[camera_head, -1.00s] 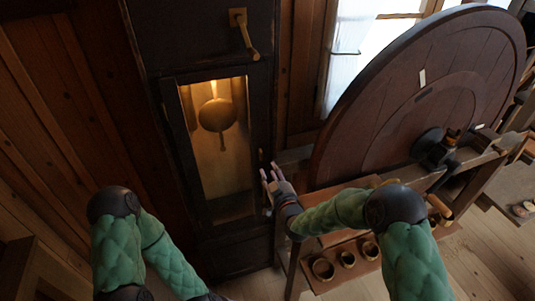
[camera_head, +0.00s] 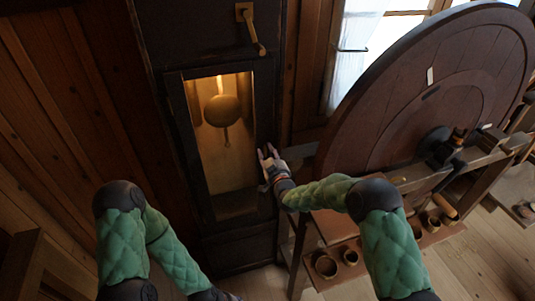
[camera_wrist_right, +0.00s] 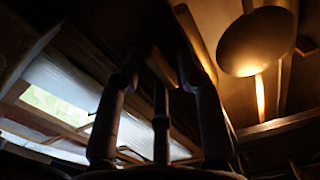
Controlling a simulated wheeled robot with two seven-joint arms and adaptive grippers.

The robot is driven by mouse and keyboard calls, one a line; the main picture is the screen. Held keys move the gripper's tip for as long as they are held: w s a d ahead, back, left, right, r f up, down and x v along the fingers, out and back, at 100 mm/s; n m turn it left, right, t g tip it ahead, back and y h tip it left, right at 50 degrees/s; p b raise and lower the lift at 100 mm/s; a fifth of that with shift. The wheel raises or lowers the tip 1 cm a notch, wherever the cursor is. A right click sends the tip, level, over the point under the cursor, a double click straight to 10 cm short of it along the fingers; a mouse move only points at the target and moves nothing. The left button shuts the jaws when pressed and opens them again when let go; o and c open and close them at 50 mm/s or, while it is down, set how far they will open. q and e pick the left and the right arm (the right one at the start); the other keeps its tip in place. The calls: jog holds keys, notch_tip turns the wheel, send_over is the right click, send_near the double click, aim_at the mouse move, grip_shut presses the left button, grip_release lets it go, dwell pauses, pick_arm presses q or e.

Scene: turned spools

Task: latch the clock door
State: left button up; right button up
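The clock door (camera_head: 181,120) is a dark frame around a lit glass pane, with a brass pendulum (camera_head: 222,110) behind it. In the head view it looks flush or nearly flush with the tall dark case; a small gap cannot be ruled out. My right gripper (camera_head: 267,151) is at the door's right edge, fingers upward and spread, with nothing seen between them. Contact cannot be told. No latch shows clearly there; the gripper may hide it. In the right wrist view the fingers (camera_wrist_right: 160,110) stand apart, with the pendulum (camera_wrist_right: 254,42) at upper right. My left gripper is barely visible at the bottom edge.
A brass handle (camera_head: 250,28) hangs on the case above the door. A large dark wooden wheel (camera_head: 390,125) on a bench stands close to the right of my right arm. Plank wall is on the left.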

grip_shut()
jog(key=n+b, duration=0.5)
jog(key=n, duration=0.1)
jog(key=n+b, duration=0.5)
jog(key=n, duration=0.1)
jog(key=shift+s+a+n, duration=0.1)
jog(key=shift+a+n, duration=0.1)
jog(key=shift+n, duration=0.1)
jog(key=shift+n+b, duration=0.45)
jog(key=shift+n, duration=2.05)
jog(key=shift+n+b, duration=0.3)
